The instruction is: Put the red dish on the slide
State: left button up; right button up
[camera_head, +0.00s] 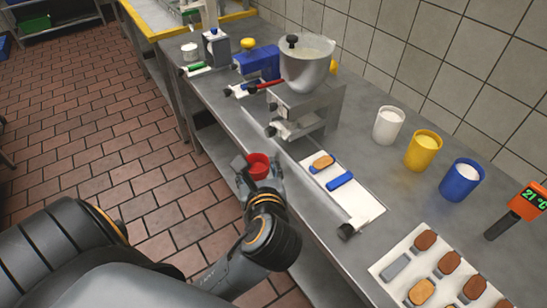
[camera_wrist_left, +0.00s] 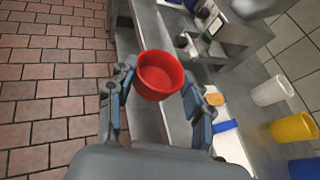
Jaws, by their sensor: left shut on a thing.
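The red dish (camera_head: 258,168) is a small, round, open cup. My left gripper (camera_head: 259,175) is shut on it, with a finger on each side, and holds it at the table's front edge. In the left wrist view, the dish (camera_wrist_left: 160,76) looks upright and empty between the blue-grey fingers (camera_wrist_left: 157,92). A long metal strip (camera_head: 294,152), probably the slide, runs along the front of the steel table to the right of the dish. A black-knobbed metal part (camera_head: 350,228) sits near its front end. The dish is apart from the strip. My right gripper is not in view.
A metal stand (camera_head: 322,105) with a steel bowl (camera_head: 307,70) is behind the strip. A white board (camera_head: 361,200) with a sandwich piece and a blue bar lies beside it. White, yellow and blue cups stand by the wall. A tray (camera_head: 423,243) of biscuits is front right.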

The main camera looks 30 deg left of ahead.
aim_at(360, 201)
jog(key=l, duration=1.3)
